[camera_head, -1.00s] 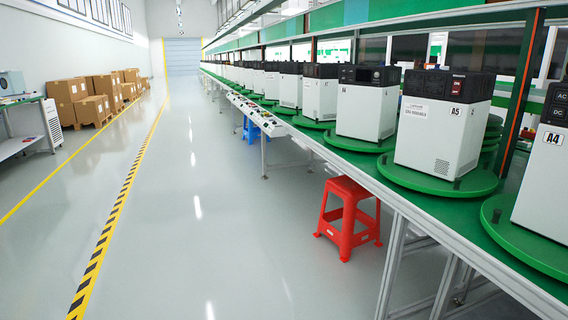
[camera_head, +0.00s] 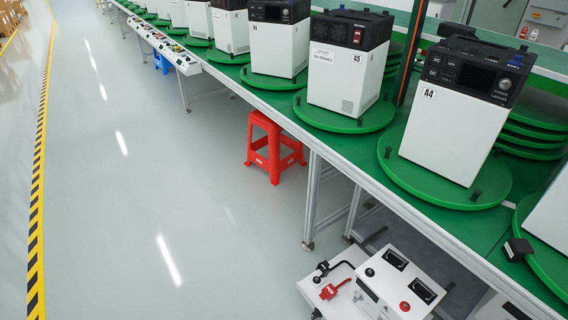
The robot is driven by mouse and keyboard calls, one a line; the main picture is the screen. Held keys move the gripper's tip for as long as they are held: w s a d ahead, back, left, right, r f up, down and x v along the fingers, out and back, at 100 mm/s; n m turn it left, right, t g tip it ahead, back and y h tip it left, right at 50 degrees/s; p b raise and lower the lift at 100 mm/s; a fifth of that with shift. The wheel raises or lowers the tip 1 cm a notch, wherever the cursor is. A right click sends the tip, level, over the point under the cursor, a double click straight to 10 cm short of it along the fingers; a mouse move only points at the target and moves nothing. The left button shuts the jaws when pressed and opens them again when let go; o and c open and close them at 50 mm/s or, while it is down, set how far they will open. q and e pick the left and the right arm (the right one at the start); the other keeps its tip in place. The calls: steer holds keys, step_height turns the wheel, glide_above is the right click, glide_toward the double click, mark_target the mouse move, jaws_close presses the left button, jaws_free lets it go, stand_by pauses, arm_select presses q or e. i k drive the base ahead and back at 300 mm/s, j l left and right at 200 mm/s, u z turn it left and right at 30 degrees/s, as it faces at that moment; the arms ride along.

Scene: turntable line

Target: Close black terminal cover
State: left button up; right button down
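Neither of my grippers is in view. I cannot pick out a black terminal cover for certain. White power units with black tops stand on green round turntables along the bench. The unit marked A4 (camera_head: 455,130) is nearest in full view, with a dark panel of ports and a screen on its black top (camera_head: 474,68). The unit marked A5 (camera_head: 342,78) stands behind it to the left. A small black block (camera_head: 517,249) sits at the edge of the green turntable at the far right; what it is I cannot tell.
The green bench (camera_head: 405,214) runs diagonally from the lower right. A white device with black displays and a red button (camera_head: 404,306) stands low before it, beside a red clamp-like part (camera_head: 334,289). A red stool (camera_head: 273,147) stands at the bench's front. The grey floor to the left is clear.

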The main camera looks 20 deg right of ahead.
mark_target(323, 266)
steer(key=z, duration=0.9)
